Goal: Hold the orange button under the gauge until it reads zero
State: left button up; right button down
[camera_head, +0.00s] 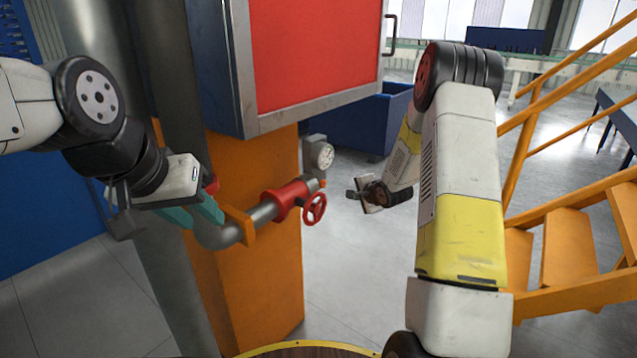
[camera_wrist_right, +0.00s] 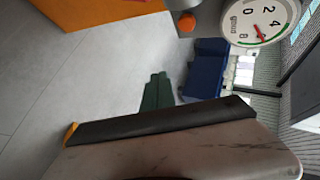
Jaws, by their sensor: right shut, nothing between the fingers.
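The round white gauge (camera_head: 324,155) sits on a grey housing above the red valve in the head view. In the right wrist view the gauge dial (camera_wrist_right: 262,20) is large at the top right, with a red needle whose exact reading I cannot make out. The orange button (camera_wrist_right: 186,22) is left of the dial there; it is a tiny spot under the gauge in the head view (camera_head: 322,183). My right gripper (camera_head: 352,194) is right of and below the gauge, apart from the button. Its green fingers (camera_wrist_right: 158,88) are shut and empty. My left gripper (camera_head: 193,216) has teal fingers spread apart beside the pipe.
A grey pipe (camera_head: 222,235) with a red valve and handwheel (camera_head: 315,208) runs below the gauge, by an orange column (camera_head: 270,260). A red-fronted cabinet (camera_head: 315,50) hangs above. A blue bin (camera_head: 365,125) stands behind; orange stairs (camera_head: 570,240) are at right.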

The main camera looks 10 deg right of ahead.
jog(key=w+a, duration=0.6)
jog(key=shift+a, duration=0.15)
jog(key=shift+a, duration=0.1)
dwell(2.1)
jog(key=shift+w+a, duration=0.2)
jog(key=shift+a, duration=0.05)
jog(key=shift+w+a, duration=0.35)
jog(key=shift+a, duration=0.05)
dwell(2.0)
dwell(1.7)
jog(key=shift+s+d, duration=0.65)
jog(key=shift+d, duration=0.05)
